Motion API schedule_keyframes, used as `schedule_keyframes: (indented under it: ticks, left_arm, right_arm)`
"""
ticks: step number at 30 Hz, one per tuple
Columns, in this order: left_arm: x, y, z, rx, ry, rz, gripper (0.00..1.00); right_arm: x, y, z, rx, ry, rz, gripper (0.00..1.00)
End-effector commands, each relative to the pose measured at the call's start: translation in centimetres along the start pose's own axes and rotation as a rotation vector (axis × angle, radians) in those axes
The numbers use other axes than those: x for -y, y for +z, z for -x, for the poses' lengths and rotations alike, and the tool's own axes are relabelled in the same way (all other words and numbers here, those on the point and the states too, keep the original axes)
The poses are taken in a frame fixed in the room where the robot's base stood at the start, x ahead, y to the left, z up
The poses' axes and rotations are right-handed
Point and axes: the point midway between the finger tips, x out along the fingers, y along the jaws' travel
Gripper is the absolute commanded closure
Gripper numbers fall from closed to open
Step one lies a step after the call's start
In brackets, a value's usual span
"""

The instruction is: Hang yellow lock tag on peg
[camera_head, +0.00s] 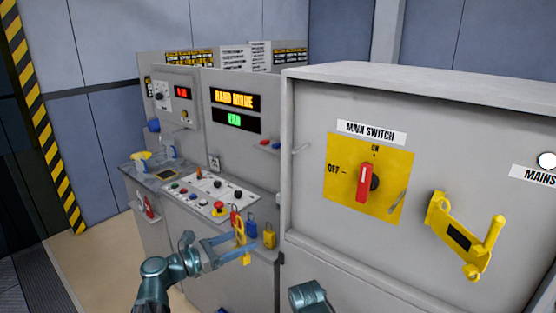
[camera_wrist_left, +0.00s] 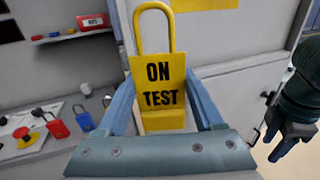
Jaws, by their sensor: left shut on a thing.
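The yellow lock tag (camera_wrist_left: 159,82), lettered "ON TEST", has a yellow loop at its top and stands roughly upright in the left wrist view. My left gripper (camera_wrist_left: 166,108) is shut on it, with a blue finger on each side of its plate. In the head view my left gripper (camera_head: 243,250) is in front of the console's right end, with the yellow tag (camera_head: 239,232) in it. A small pale peg (camera_head: 302,148) sticks out at the grey cabinet's left edge, above and right of the gripper. The tag is apart from it.
A blue padlock (camera_head: 251,226) and a yellow padlock (camera_head: 269,238) are close beside the left gripper. A red emergency button (camera_head: 219,209) is on the console panel. The main switch (camera_head: 367,183) and a yellow handle (camera_head: 465,235) project from the cabinet at the right.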

Motion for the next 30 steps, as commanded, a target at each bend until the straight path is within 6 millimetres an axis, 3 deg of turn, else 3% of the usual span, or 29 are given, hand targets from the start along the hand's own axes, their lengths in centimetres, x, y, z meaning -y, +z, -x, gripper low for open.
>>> schedule_keyframes:
  ticks: [1, 12, 19, 30]
  left_arm:
    - [0.2, 3.5, -1.0, 0.000, -0.002, 0.000, 0.85]
    - [1.6, 13.7, -7.0, 0.000, 0.024, 0.000, 0.85]
    - [2.2, 16.6, -8.9, 0.000, 0.035, 0.000, 0.85]
    - [2.3, 16.9, -9.5, 0.000, 0.037, 0.000, 0.85]
  right_arm:
    - [-0.3, 0.2, 3.4, 0.000, 0.000, -0.001, 0.50]
    - [-1.3, 0.8, 13.6, 0.000, -0.002, -0.007, 0.50]
    - [-1.5, 1.0, 16.5, 0.000, -0.002, -0.009, 0.50]
    - [-1.6, 1.0, 16.8, 0.000, -0.002, -0.009, 0.50]
